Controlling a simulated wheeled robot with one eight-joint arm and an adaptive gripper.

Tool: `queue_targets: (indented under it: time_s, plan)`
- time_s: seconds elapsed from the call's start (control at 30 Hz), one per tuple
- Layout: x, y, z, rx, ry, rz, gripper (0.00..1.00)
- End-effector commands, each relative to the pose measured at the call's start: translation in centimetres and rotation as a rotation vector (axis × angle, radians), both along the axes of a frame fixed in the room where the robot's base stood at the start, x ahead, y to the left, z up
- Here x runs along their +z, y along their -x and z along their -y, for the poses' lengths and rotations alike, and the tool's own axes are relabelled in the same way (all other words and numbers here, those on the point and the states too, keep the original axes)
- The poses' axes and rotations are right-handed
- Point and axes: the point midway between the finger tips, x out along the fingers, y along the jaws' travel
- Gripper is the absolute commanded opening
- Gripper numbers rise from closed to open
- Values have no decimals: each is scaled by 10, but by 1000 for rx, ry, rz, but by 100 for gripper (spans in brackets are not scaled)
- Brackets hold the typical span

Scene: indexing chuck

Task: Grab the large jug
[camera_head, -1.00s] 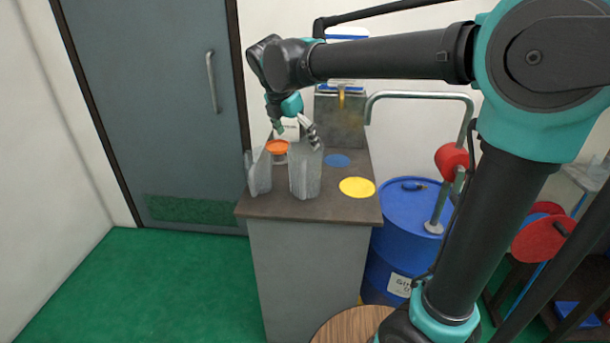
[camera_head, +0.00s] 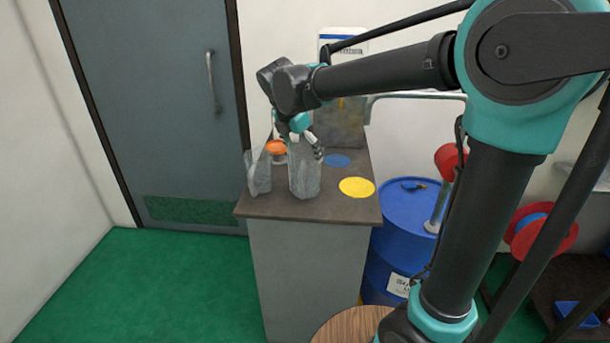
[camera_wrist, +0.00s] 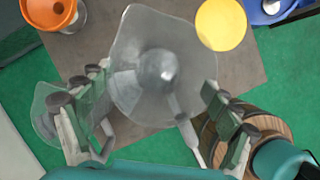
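A tall clear jug (camera_head: 305,176) stands upright on the right of the pair on the counter. It also fills the middle of the wrist view (camera_wrist: 152,62), seen from above. A second clear jug (camera_head: 258,175) with a slanted outline stands to its left. It shows partly at the left in the wrist view (camera_wrist: 43,118), behind a finger. My gripper (camera_head: 302,146) is over the top of the right jug. In the wrist view my gripper (camera_wrist: 155,85) is open, with a finger on each side of that jug. I cannot tell whether the fingers touch it.
The counter (camera_head: 300,208) is narrow. An orange-lidded jar (camera_head: 277,148) stands behind the jugs. A yellow disc (camera_head: 357,187) and a blue disc (camera_head: 337,160) lie to the right. A metal box (camera_head: 340,122) stands at the back. A blue drum (camera_head: 408,215) is beside the counter.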

Motion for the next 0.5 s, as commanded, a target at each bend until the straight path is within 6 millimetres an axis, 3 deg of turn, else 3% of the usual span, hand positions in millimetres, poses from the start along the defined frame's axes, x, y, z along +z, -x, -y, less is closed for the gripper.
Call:
queue_targets:
  time_s: [0.03,0.23,0.5]
  plan:
    - [0,0,0,0,0,0,68]
    - [0,0,0,0,0,0,43]
    - [1,0,0,0,0,0,41]
